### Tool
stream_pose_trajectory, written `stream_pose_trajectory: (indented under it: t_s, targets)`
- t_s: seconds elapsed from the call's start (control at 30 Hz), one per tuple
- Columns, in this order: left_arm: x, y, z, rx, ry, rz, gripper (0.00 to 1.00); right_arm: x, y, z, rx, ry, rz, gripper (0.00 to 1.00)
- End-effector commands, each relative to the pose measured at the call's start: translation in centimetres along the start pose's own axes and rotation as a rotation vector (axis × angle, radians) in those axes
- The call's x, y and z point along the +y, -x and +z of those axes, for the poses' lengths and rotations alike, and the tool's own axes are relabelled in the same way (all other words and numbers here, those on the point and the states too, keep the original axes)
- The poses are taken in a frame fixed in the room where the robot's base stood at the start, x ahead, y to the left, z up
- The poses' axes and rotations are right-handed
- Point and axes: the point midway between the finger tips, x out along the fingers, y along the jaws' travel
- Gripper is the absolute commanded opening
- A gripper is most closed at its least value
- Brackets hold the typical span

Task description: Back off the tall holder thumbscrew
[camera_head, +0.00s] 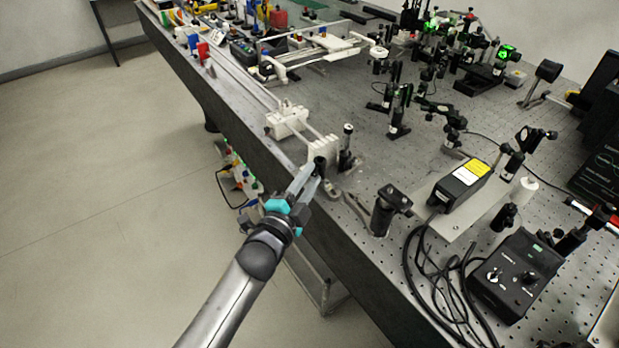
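My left gripper (317,172) reaches up from the lower left over the table edge. Its two slim grey fingers have their tips at the black knob, with a narrow gap between the fingers. The tips partly hide the knob, and I cannot tell whether they clamp it or only flank it. My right gripper is not in view.
A white block (287,121) on rails stands behind the fingertips. A shorter black post (386,212) and a clamp fork (355,207) are to the right. Loose black cables (430,275) and a control box (517,276) lie at lower right. Open floor (110,215) is left.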

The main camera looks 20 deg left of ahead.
Motion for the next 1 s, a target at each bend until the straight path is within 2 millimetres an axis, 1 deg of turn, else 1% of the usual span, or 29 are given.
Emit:
stream_pose_trajectory:
  t_s: [0.03, 0.17, 0.4, 0.53, 0.67, 1.0]
  targets:
    - [0.0, 0.0, 0.0, 0.000, -0.001, 0.000, 0.36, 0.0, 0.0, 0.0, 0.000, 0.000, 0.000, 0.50]
    - [0.0, 0.0, 0.0, 0.000, -0.001, 0.000, 0.51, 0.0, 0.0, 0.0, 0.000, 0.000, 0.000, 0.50]
    - [0.0, 0.0, 0.0, 0.000, -0.001, 0.001, 0.51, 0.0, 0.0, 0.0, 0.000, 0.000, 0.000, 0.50]
    - [0.1, 0.6, 0.0, -0.001, -0.001, 0.002, 0.51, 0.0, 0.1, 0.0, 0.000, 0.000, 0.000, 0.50]
    - [0.1, 2.2, 0.1, -0.002, -0.001, 0.004, 0.51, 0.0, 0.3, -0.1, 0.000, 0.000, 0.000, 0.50]
    - [0.0, 8.1, 0.0, -0.001, 0.000, 0.003, 0.51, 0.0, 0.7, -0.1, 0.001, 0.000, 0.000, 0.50]
